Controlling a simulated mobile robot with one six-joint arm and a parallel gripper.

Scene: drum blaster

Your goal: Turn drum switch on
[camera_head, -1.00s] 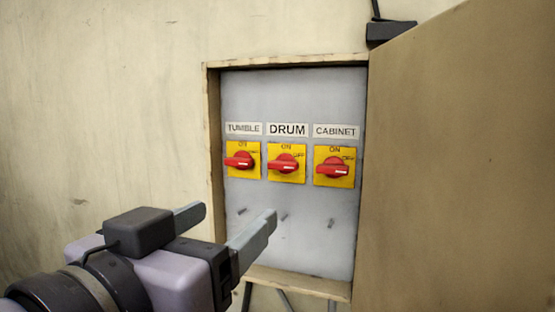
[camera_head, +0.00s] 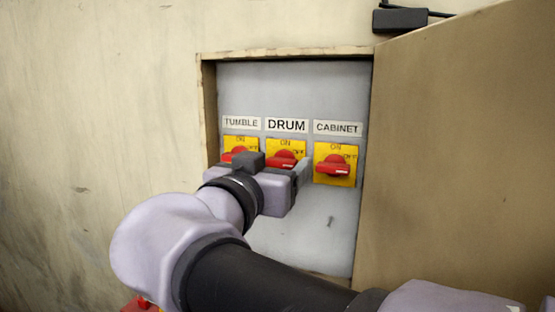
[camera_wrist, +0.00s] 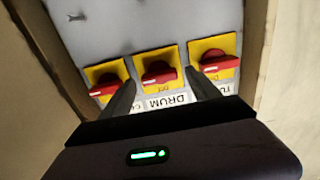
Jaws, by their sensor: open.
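The drum switch (camera_head: 283,158) is a red rotary handle on a yellow plate under the DRUM label (camera_head: 287,125), in the middle of three. Its handle lies sideways, across the plate. My gripper (camera_head: 276,168) is at the panel just below this switch and hides the plate's lower part. In the wrist view, turned upside down, the drum switch (camera_wrist: 158,73) shows between the two dark fingers of my gripper (camera_wrist: 161,84). The fingers are apart, one on each side of the switch. I cannot tell whether they touch it.
The tumble switch (camera_head: 238,154) is close on the left, partly hidden by my gripper. The cabinet switch (camera_head: 334,165) is close on the right. A wooden frame (camera_head: 209,110) borders the recessed panel, and an open door (camera_head: 460,150) stands at its right.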

